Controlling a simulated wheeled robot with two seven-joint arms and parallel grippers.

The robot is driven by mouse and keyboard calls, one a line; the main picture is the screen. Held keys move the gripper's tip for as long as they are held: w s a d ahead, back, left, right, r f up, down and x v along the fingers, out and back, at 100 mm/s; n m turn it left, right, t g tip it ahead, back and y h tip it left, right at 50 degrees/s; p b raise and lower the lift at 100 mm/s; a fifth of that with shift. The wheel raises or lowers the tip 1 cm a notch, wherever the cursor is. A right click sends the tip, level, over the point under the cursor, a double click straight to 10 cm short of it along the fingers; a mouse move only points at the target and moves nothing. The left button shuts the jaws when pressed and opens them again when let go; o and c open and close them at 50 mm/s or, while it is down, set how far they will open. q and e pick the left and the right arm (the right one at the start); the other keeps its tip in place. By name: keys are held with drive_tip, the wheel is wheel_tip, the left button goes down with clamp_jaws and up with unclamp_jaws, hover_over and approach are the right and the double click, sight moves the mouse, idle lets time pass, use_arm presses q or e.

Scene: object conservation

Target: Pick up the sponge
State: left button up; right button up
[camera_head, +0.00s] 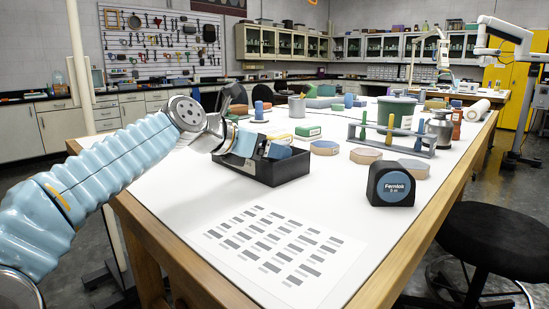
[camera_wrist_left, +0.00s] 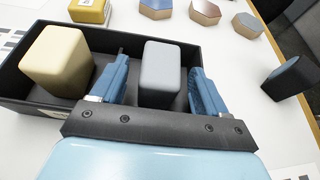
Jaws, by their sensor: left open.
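A black open tray (camera_head: 286,172) stands on the white table, and it also shows in the wrist view (camera_wrist_left: 30,102). It holds a beige rounded block (camera_wrist_left: 57,62) on the left and a grey rounded block (camera_wrist_left: 161,72) on the right. I cannot tell for sure which of the two is the sponge. My left gripper (camera_head: 262,147) is at the tray with its blue fingers pointing down. In the wrist view the open fingers (camera_wrist_left: 160,88) are on either side of the grey block, with gaps visible. My right gripper is not in view.
A dark tape measure (camera_head: 392,186) stands right of the tray. A printed sheet (camera_head: 275,245) lies in front. Hexagonal blocks (camera_head: 366,156), a tube rack (camera_head: 390,142) and a green pot (camera_head: 396,112) are behind. A black stool (camera_head: 495,235) is beside the table.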

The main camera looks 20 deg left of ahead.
use_arm(q)
drive_tip(key=shift+x, duration=1.2)
drive_tip(key=c, duration=1)
drive_tip(key=shift+r, duration=0.1)
drive_tip(key=shift+c, duration=0.2)
